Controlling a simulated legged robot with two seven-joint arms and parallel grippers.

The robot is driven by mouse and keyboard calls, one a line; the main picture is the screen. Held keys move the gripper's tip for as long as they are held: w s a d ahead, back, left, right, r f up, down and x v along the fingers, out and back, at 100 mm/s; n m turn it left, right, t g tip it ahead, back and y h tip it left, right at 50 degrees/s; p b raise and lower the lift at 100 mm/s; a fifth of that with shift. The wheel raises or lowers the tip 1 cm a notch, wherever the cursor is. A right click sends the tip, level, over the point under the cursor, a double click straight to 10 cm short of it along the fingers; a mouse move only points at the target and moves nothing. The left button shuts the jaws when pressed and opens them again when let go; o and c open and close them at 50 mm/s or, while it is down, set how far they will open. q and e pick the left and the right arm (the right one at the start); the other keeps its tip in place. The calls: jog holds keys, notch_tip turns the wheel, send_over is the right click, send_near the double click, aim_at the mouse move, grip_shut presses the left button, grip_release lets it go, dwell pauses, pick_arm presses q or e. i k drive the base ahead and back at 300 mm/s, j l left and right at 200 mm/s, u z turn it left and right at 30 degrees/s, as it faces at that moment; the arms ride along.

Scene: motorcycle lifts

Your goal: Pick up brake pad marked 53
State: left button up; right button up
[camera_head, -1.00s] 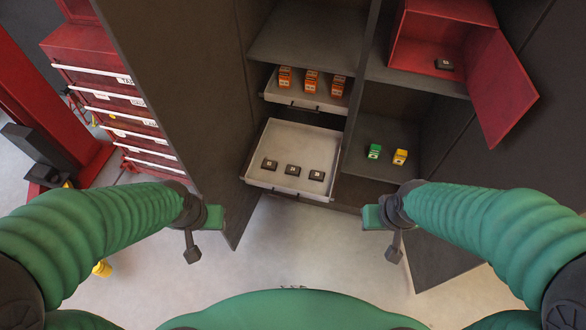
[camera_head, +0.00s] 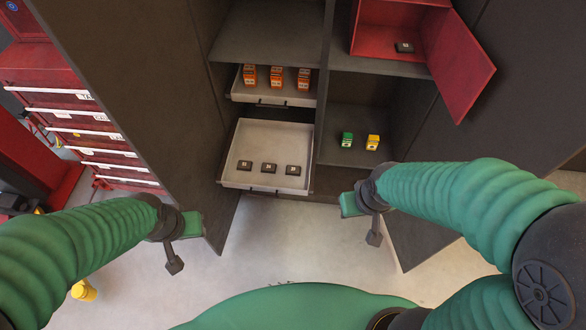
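Three small black brake pads with white marks lie in a row in the open lower drawer (camera_head: 270,139): left (camera_head: 244,165), middle (camera_head: 268,168) and right (camera_head: 293,170). Another similar black piece (camera_head: 404,47) lies in the open red box. The marks are too small to read surely, so I cannot tell which is 53. My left gripper (camera_head: 181,245) hangs in front of the cabinet, left of and nearer than the drawer. My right gripper (camera_head: 361,222) is right of and nearer than the drawer. Both appear empty and touch no pad; their finger opening is unclear.
The upper drawer (camera_head: 270,101) holds orange boxes. A green box (camera_head: 346,139) and a yellow box (camera_head: 372,142) stand on the shelf to the right. The red box (camera_head: 377,28) has its door swung out. The open cabinet door (camera_head: 140,110) flanks the left side, beside a red tool chest (camera_head: 62,95).

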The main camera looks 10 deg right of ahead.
aim_at(243, 165)
jog(key=i+j+u, duration=0.1)
jog(key=i+u, duration=0.15)
jog(key=u, duration=0.15)
jog(key=i+u, duration=0.5)
jog(key=u, duration=0.25)
